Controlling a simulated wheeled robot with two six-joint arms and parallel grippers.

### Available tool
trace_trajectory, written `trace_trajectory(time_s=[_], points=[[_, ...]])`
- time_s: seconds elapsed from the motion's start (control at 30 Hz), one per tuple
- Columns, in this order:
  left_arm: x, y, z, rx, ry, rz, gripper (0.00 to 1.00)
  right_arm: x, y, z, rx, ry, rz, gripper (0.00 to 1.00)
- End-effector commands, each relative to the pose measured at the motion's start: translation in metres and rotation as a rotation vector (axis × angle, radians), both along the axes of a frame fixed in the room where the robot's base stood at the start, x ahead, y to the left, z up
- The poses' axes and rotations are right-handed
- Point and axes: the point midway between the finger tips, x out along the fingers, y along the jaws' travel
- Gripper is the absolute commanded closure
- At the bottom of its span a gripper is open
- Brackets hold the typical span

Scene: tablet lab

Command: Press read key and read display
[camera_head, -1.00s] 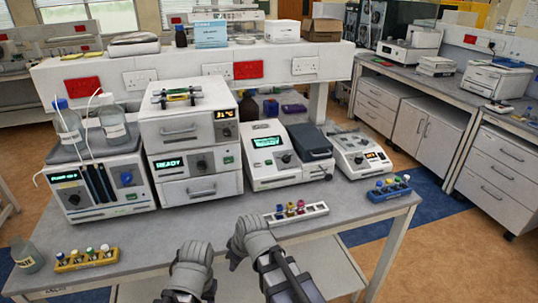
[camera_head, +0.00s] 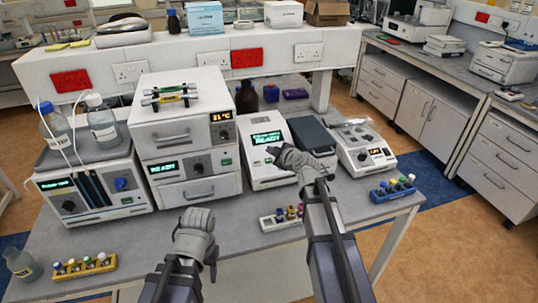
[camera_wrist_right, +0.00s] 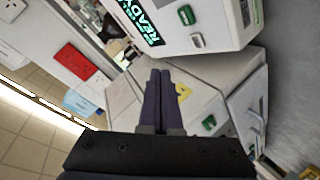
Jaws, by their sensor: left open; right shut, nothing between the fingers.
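The white reader (camera_head: 262,172) stands in the middle of the bench with a lit green display (camera_head: 266,139); its small text is hard to read in the head view. My right gripper (camera_head: 274,152) is over the reader's front, just below the display. In the right wrist view its fingers (camera_wrist_right: 160,74) are shut together and empty. That view shows a white housing with a lit display (camera_wrist_right: 142,18) reading READY and a green key (camera_wrist_right: 195,40) beside it. Fingertip contact cannot be told. My left gripper (camera_head: 196,218) is open and empty over the bench front.
A stacked white instrument (camera_head: 190,140) stands left of the reader and a smaller white device (camera_head: 362,149) right of it. A white vial rack (camera_head: 283,217) is in front. A blue rack (camera_head: 393,189) is at right, a yellow rack (camera_head: 84,266) at front left.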

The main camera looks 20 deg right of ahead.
Motion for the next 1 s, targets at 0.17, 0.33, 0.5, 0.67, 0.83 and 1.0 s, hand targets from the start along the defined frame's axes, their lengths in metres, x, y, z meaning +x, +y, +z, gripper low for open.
trace_trajectory(time_s=[0.17, 0.33, 0.5, 0.67, 0.83, 1.0], points=[[0.000, 0.000, 0.003, 0.000, 0.000, 0.000, 0.50, 0.006, -0.015, 0.010, -0.026, -0.038, -0.021, 1.00], [0.000, 0.000, 0.003, 0.000, 0.000, 0.000, 0.50, 0.006, -0.017, 0.011, -0.029, -0.043, -0.022, 1.00], [0.000, 0.000, 0.003, 0.000, 0.000, 0.000, 0.50, 0.006, -0.016, 0.010, -0.029, -0.043, -0.021, 1.00], [0.000, 0.000, 0.001, 0.000, 0.000, 0.000, 0.50, 0.007, -0.016, 0.008, -0.029, -0.042, -0.021, 1.00], [0.000, 0.000, -0.009, 0.000, 0.000, 0.000, 0.50, 0.011, -0.016, -0.002, -0.028, -0.042, -0.021, 1.00], [0.000, 0.000, -0.026, 0.000, 0.000, 0.000, 0.50, 0.018, -0.016, -0.019, -0.029, -0.041, -0.022, 1.00]])
